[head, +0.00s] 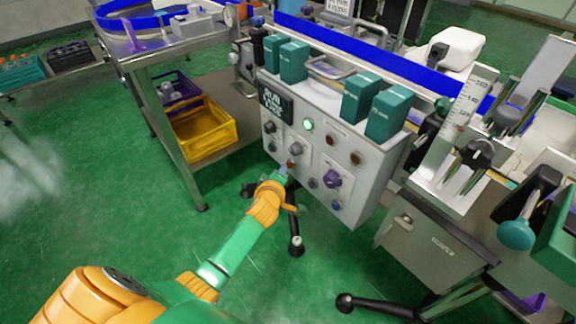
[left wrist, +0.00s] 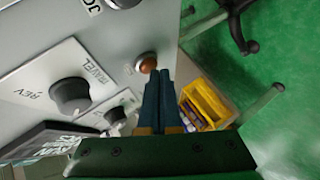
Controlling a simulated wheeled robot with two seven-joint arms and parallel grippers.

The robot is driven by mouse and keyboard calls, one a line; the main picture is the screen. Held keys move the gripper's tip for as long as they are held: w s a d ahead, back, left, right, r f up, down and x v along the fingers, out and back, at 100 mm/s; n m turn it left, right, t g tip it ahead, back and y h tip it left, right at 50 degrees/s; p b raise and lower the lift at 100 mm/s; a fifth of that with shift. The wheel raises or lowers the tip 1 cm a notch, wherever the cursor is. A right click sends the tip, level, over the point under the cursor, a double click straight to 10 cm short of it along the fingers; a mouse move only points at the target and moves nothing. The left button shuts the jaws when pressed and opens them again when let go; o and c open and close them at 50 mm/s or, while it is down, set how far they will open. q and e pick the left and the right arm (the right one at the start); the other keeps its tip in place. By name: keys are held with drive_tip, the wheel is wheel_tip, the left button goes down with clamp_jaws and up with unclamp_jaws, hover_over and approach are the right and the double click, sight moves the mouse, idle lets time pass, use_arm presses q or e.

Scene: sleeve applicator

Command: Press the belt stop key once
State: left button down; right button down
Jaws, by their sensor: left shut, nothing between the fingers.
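The control panel (head: 350,185) is a light grey box with several buttons and knobs on its front. My left gripper (head: 287,170) is shut and empty at the panel's lower left. A small orange-brown button (head: 291,163) shows at its tips. In the left wrist view this round button (left wrist: 146,63) has a metal collar, and the blue fingers of my left gripper (left wrist: 158,74) end right beside it. I cannot tell whether they touch it. Its label is mostly hidden or unreadable, so I cannot tell which key is the belt stop. My right gripper is not in view.
A lit green button (head: 308,125), a purple knob (head: 332,178) and a black display (head: 275,103) are on the panel. Green boxes (head: 361,97) stand on top. A yellow crate (head: 205,132) sits on a shelf at left. Green floor is open in front.

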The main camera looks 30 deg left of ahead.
use_arm(q)
drive_tip(key=shift+w+d, duration=0.1)
drive_tip(key=shift+w, duration=0.15)
drive_tip(key=shift+s, duration=0.15)
idle(0.4)
drive_tip(key=shift+s+a+p, duration=0.25)
drive_tip(key=shift+s+p, duration=0.05)
drive_tip(key=shift+s, duration=0.35)
drive_tip(key=shift+s, duration=0.1)
drive_tip(key=shift+s+a+p, duration=0.35)
drive_tip(key=shift+s+p, duration=0.1)
drive_tip(key=shift+s, duration=0.3)
drive_tip(key=shift+s+a+p, duration=0.3)
drive_tip(key=shift+s+p, duration=0.1)
drive_tip(key=shift+s, duration=0.3)
drive_tip(key=shift+s+a+p, duration=0.35)
drive_tip(key=shift+s+p, duration=0.1)
drive_tip(key=shift+s, duration=0.3)
